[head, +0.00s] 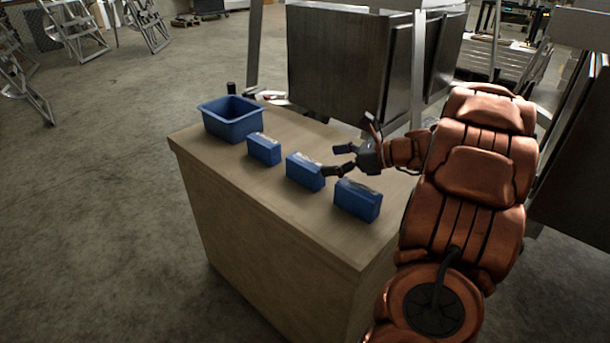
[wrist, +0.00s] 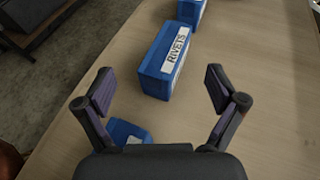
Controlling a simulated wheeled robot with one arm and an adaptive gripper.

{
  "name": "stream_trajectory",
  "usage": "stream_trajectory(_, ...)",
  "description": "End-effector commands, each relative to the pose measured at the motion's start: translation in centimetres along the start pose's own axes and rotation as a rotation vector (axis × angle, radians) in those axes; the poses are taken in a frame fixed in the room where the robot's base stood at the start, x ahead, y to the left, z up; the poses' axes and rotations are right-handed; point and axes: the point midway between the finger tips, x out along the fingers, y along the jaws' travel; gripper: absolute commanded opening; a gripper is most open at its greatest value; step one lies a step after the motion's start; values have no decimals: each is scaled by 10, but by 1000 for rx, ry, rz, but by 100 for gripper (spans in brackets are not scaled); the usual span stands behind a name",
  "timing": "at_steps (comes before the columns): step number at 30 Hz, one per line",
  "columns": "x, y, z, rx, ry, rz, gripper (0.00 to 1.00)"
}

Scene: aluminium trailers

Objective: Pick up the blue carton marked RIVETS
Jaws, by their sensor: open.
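Three blue cartons stand in a row on the wooden table. The carton marked RIVETS (wrist: 168,58) shows in the wrist view, with a white label on its top; it appears to be the middle carton (head: 305,171) in the head view. My gripper (head: 338,160) is open and empty, at the right of the middle carton in the head view. In the wrist view the RIVETS carton is ahead, between the lines of the spread fingers. Whether a finger touches it I cannot tell.
Another carton (head: 357,200) is on the near side and one (head: 264,149) on the far side; their labels are unreadable. A blue open bin (head: 235,131) stands at the table's far left. The wooden table (head: 225,180) is clear left of the row. Metal panels (head: 350,65) stand behind.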

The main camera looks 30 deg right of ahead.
Motion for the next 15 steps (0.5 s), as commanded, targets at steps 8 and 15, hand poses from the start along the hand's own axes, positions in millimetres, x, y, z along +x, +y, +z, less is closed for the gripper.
stream_trajectory(8, 25, -2, -3, -1, 3, 3, 94)
stream_trajectory(15, 54, -5, -5, -2, 5, 4, 94)
